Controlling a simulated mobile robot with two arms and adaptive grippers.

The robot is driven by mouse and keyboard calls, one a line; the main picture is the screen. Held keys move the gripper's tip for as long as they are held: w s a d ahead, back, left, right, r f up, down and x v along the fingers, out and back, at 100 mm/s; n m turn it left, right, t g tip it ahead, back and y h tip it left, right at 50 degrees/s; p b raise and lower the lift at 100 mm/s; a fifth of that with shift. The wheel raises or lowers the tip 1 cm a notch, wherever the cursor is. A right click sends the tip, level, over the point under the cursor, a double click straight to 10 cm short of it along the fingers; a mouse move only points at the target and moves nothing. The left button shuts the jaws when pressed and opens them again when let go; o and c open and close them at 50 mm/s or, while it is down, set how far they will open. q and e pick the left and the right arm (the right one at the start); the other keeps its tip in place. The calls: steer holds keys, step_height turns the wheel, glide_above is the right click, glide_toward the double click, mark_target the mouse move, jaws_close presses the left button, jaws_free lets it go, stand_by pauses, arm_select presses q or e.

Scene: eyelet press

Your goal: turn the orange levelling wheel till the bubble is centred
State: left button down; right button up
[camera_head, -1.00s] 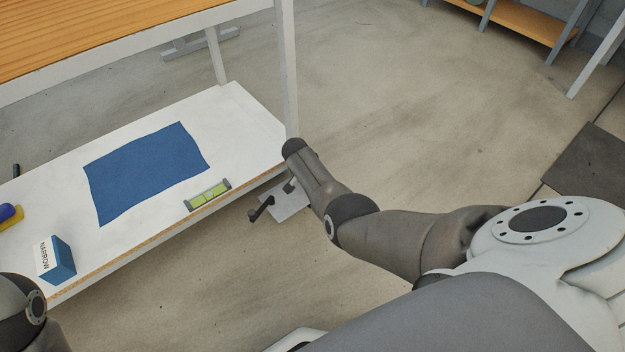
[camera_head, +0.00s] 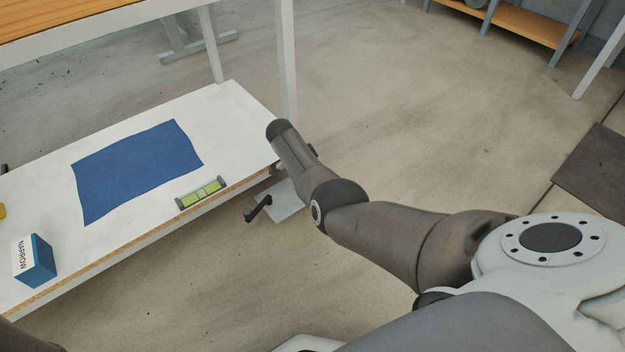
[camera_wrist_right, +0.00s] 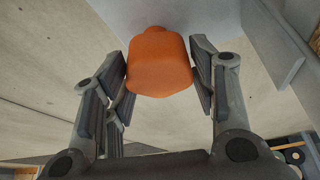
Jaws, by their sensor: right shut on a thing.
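The orange levelling wheel (camera_wrist_right: 158,62) is at the upper middle of the right wrist view, a faceted knob between my right fingers. My right gripper (camera_wrist_right: 161,70) is shut on it, one finger at each side. In the head view my right arm reaches to the low table's near right corner; the wheel is hidden there. The spirit level (camera_head: 201,193), with a yellow-green vial in a grey frame, lies near the table's front edge. Its bubble is too small to place. My left gripper is out of view.
The low white tabletop (camera_head: 125,240) carries a blue cloth (camera_head: 137,168) and a blue-and-white box (camera_head: 35,261) marked NARROW. A grey plate (camera_head: 285,202) lies below its right corner, with a dark crank-shaped piece (camera_head: 257,208) beside it. Floor to the right is open.

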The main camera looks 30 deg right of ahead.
stand_by(0.4)
steer(key=o, duration=1)
steer(key=shift+f, duration=0.1)
steer(key=v, duration=1.2)
steer(key=shift+s, duration=0.1)
